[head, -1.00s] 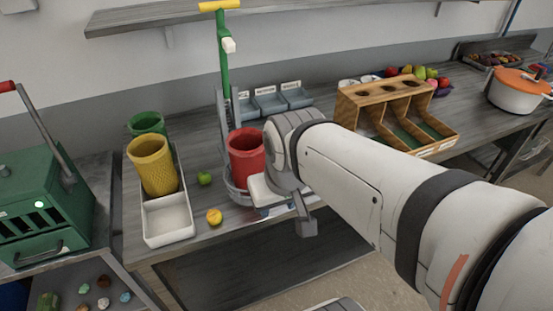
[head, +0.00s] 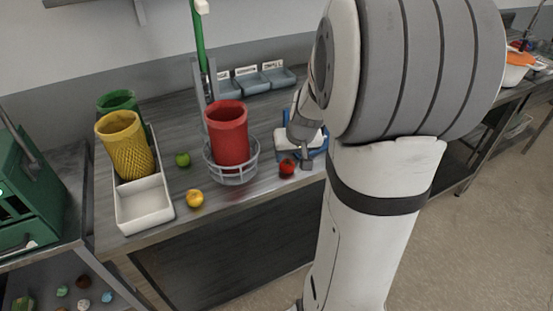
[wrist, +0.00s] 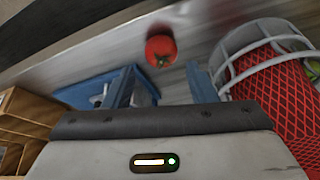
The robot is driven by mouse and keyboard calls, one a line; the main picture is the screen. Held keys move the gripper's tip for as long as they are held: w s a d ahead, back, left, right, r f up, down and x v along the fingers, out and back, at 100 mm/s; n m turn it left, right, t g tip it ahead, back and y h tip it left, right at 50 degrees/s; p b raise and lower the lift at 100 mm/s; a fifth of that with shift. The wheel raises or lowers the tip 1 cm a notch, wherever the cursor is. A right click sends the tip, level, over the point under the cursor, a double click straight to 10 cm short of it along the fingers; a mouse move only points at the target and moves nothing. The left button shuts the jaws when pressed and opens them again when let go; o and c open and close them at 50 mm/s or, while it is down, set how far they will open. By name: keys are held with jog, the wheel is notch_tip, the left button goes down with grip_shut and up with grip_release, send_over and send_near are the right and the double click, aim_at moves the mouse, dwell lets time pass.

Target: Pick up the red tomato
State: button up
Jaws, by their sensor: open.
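The red tomato (head: 287,167) rests on the grey counter near its front edge, right of the red mesh cup in its wire basket. In the wrist view the tomato (wrist: 161,50) lies beyond my fingertips, roughly midway between them sideways. My gripper (head: 305,152) is just right of the tomato in the head view. The wrist view shows my gripper (wrist: 161,80) open, with nothing between its two fingers. The far finger is partly hidden in the head view.
The wire basket (head: 233,174) with the red cup (head: 228,135) stands close beside the tomato. A blue object (head: 318,149) lies behind my gripper. A yellow fruit (head: 195,198), a green fruit (head: 183,159) and a white tray (head: 145,206) are left. Bare counter separates them.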

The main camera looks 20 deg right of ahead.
aim_at(288, 164)
jog(key=x, duration=0.5)
jog(key=shift+w+a+f, duration=0.1)
jog(key=shift+f, duration=0.3)
jog(key=c, duration=0.7)
